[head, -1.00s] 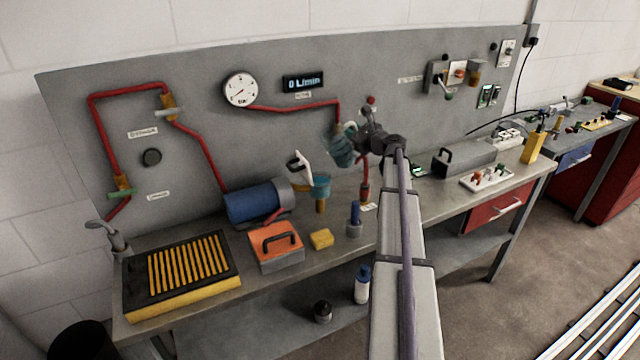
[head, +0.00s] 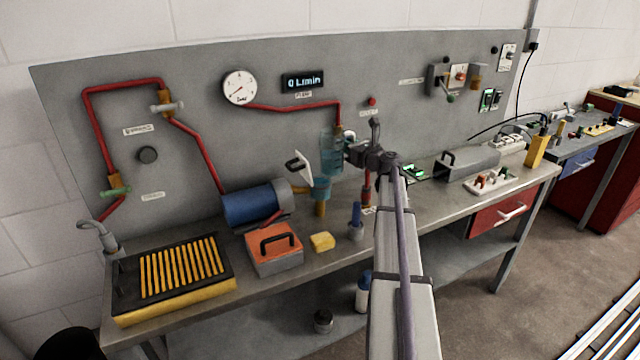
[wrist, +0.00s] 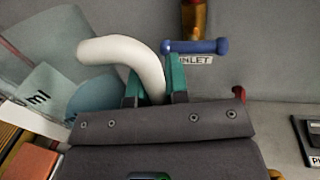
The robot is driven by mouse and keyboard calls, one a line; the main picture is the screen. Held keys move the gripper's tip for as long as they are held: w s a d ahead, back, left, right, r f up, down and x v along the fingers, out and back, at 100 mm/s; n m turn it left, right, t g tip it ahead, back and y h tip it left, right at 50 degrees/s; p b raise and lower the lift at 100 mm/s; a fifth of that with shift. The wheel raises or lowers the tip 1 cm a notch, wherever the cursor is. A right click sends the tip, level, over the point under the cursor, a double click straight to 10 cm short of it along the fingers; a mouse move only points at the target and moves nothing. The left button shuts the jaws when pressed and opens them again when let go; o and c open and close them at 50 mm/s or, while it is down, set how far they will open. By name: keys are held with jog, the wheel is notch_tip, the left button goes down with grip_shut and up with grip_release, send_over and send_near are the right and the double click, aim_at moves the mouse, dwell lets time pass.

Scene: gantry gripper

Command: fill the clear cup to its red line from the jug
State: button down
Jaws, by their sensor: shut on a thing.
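A see-through bluish jug (head: 331,152) hangs above the bench in front of the back panel, looking close to upright. My gripper (head: 352,148) is at its right side. In the wrist view my green fingers (wrist: 155,85) are shut on the jug's white curved handle (wrist: 130,52). The jug's clear wall (wrist: 42,88), with "ml" printed on it, and a pale blue round area inside fill the left. A light-blue cup-shaped vessel (head: 320,190) on a brass stem stands below the jug. I cannot make out a red line, nor tell whether this is the clear cup.
A blue pump (head: 252,203), an orange-lidded box (head: 273,243), a yellow sponge (head: 322,242) and a blue-topped holder (head: 356,222) stand nearby. A blue valve handle (wrist: 195,46) by an "INLET" label is close to my fingers. Red pipes run along the panel.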

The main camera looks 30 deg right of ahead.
notch_tip(320, 180, up, 5)
jog(key=p, duration=0.5)
jog(key=shift+r, duration=0.1)
